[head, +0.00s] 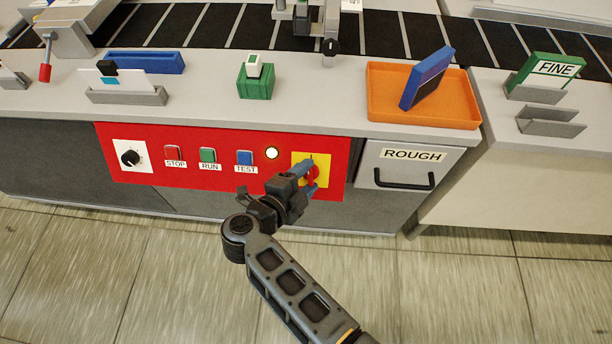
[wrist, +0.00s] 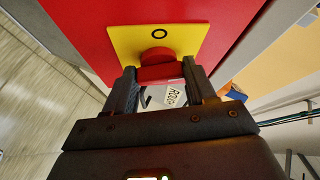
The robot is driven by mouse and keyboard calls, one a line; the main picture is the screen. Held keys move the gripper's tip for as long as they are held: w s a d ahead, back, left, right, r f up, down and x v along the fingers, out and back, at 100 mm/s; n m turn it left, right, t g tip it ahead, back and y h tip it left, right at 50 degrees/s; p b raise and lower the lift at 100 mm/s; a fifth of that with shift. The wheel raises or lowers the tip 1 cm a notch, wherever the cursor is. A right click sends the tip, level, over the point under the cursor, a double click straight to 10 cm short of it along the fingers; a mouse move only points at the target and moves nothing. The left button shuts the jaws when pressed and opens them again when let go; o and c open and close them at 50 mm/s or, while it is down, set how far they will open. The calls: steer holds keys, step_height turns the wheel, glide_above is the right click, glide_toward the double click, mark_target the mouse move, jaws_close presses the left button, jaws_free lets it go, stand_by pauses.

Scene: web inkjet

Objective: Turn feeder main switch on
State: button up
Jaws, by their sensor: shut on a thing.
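The feeder main switch is a red rotary knob on a yellow square plate (head: 299,159) at the right end of the red panel. In the wrist view the yellow plate (wrist: 190,45) shows an "O" mark, and the red knob (wrist: 158,60) sits between my fingers. My gripper (head: 312,180) is at the switch in the head view and hides much of it. In the wrist view my gripper (wrist: 160,80) is shut on the knob, one finger on each side. Other marks on the plate are hidden.
The red panel (head: 130,180) also carries a black dial (head: 130,157), STOP (head: 175,153), RUN (head: 208,155) and TEST (head: 244,158) buttons, and a pale lamp (head: 272,153). A drawer marked ROUGH (head: 405,172) with a black handle is to the right. The floor in front is clear.

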steer(key=shift+m+g+p, duration=0.3)
steer(key=shift+m+g, duration=0.2)
steer(key=shift+m, duration=0.6)
steer(key=o, duration=1)
steer(key=shift+o, duration=0.2)
steer(key=shift+r, duration=0.1)
steer(key=v, duration=0.7)
steer(key=shift+s+a, duration=0.2)
steer(key=shift+s, duration=0.05)
steer(key=shift+r, duration=0.15)
